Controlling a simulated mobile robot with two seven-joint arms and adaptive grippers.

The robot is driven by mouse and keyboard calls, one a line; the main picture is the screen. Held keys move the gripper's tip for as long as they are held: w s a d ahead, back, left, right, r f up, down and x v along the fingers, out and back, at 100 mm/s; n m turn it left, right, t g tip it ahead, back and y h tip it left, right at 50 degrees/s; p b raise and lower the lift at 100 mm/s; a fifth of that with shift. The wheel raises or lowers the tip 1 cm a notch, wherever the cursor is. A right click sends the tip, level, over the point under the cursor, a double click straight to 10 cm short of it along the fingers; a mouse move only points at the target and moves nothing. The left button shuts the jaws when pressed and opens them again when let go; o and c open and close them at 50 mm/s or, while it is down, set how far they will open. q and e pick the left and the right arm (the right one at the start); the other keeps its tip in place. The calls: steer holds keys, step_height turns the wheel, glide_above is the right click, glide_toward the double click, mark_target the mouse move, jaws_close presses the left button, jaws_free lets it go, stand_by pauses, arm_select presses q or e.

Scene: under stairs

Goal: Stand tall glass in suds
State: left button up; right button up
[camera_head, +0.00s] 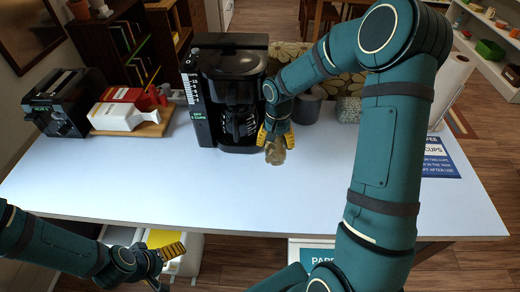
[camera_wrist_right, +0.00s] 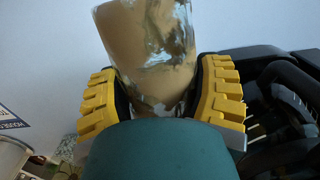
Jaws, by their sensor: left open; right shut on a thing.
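A tall glass (camera_head: 275,155), see-through with tan-brown patches, is held in my right gripper (camera_head: 276,140) over the pale tabletop (camera_head: 200,185), in front of the coffee maker. In the right wrist view the glass (camera_wrist_right: 150,45) sits between the yellow fingers of my right gripper (camera_wrist_right: 160,95), and its lower part is hidden behind the wrist. I cannot tell whether it touches the table. My left gripper (camera_head: 166,266) is open and empty, low at the table's front edge. I see no suds that I can make out.
A black coffee maker (camera_head: 228,90) stands just left of my right gripper. Grey canisters (camera_head: 306,106) stand behind it. A toaster (camera_head: 62,100) and a wooden board (camera_head: 150,128) are at the back left. A blue sign (camera_head: 440,158) lies right. The front middle of the table is clear.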

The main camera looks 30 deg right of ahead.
steer(key=shift+f, duration=3.5)
steer(key=shift+f+b, duration=0.15)
steer(key=shift+b, duration=0.2)
steer(key=o, duration=1.3)
